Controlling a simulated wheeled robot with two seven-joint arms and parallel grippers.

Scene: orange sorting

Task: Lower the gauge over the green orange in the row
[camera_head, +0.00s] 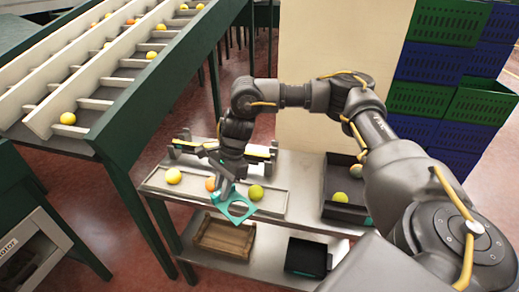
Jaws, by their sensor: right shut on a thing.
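My right gripper (227,178) is shut on the teal gauge (229,217), a flat frame with an opening. The gauge hangs tilted at the front of the tray (275,205) on the metal shelf. The row in the tray holds a yellow orange (173,175) at the left, an orange-coloured one (210,184) in the middle, partly by the gripper, and the green orange (256,193) at the right. The gauge opening appears to the left of and nearer than the green orange, not around it. My left gripper is out of view.
A dark bin (328,211) with green fruit stands right of the tray. A wooden crate (205,246) and a black box (305,260) are on the lower shelf. A sloped sorting rack (125,95) rises at the left. Green and blue crates (420,98) are stacked at the right.

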